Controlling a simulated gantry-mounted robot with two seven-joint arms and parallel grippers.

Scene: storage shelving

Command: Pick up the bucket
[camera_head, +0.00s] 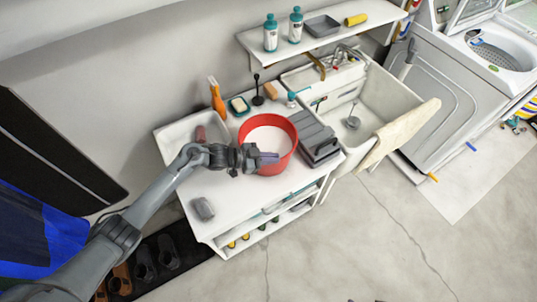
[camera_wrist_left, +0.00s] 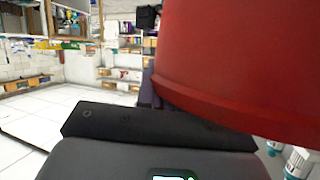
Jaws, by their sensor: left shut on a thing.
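The red bucket (camera_head: 291,154), pale inside, is upright over the white cabinet top, near the middle of the camera_head view. My left gripper (camera_head: 266,158) comes in from the left and is shut on the near side of the bucket. In the left wrist view the bucket's red wall (camera_wrist_left: 240,60) fills the upper right, close to my gripper, whose fingertips I cannot make out clearly there. I cannot tell whether the bucket's base touches the cabinet top. My right gripper is not in view.
A dark grey box (camera_head: 318,140) stands just right of the bucket. An orange bottle (camera_head: 217,102), a soap dish (camera_head: 239,106) and a plunger-like tool (camera_head: 257,92) stand behind it. A shelf (camera_head: 370,20) hangs above. A sink (camera_head: 375,100) is to the right.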

